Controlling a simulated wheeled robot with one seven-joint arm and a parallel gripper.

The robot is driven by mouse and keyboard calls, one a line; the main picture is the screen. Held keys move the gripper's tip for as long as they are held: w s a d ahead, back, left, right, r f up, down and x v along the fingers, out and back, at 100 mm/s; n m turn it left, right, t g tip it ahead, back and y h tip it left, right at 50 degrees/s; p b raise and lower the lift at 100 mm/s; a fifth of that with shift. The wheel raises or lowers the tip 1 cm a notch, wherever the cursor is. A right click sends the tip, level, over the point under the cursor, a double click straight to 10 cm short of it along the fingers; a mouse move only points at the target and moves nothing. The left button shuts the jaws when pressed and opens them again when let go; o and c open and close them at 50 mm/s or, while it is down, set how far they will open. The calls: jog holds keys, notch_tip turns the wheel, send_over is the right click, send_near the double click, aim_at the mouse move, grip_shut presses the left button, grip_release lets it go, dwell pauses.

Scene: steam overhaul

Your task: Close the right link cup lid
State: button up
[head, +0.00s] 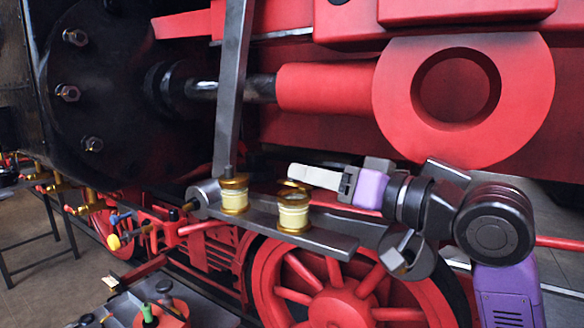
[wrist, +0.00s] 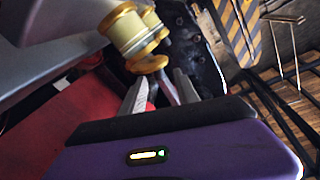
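The right link cup (head: 294,214) is a cream cylinder with gold bands, standing on the dark link bar (head: 328,241). Its gold lid (head: 293,184) shows as a thin ring raised and tilted above the rim. In the wrist view the cup (wrist: 128,32) hangs at the top, with the gold lid (wrist: 148,64) standing off its end, just beyond the fingertips. The left link cup (head: 234,197) has its lid down, with a knob on top. My gripper (head: 292,174) is beside the right cup's lid, fingers pointing left. In the wrist view its fingers (wrist: 162,80) are apart; contact with the lid is unclear.
A slanted grey rod (head: 233,80) rises behind the left cup. A red rod with a large ring end (head: 460,90) is above my gripper. A red spoked wheel (head: 340,300) is below the bar. A yellow-and-black striped panel (wrist: 238,30) shows in the wrist view.

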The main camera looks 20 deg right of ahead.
jog(key=shift+p+x, duration=0.4)
jog(key=shift+x, duration=1.75)
jog(key=shift+c, duration=0.3)
grip_shut()
